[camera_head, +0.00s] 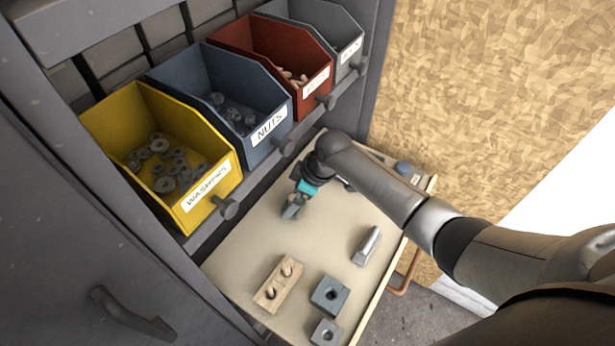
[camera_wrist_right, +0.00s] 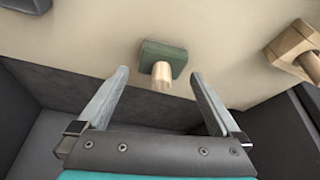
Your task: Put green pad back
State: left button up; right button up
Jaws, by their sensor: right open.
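The green pad (camera_wrist_right: 171,56) shows in the right wrist view as a dark green square block with a light wooden knob (camera_wrist_right: 162,78) on it. It sits on the cream board. My right gripper (camera_wrist_right: 160,76) is open, with its two fingers apart on either side of the knob and the pad a little beyond the tips. In the head view my right gripper (camera_head: 292,208) hangs over the middle of the board, and I cannot make out the pad there. My left gripper is not in view.
The cream board (camera_head: 240,255) also holds a wooden block with holes (camera_head: 278,284), a grey block with a hole (camera_head: 330,294), a smaller one (camera_head: 325,332) and a metal bar (camera_head: 367,246). Yellow (camera_head: 215,165), blue (camera_head: 270,105), red (camera_head: 318,75) and grey (camera_head: 345,50) bins stand behind.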

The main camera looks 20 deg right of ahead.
jog(key=p+v, duration=0.3)
jog(key=v, duration=1.1)
jog(key=shift+p, duration=0.35)
jog(key=shift+f, duration=0.1)
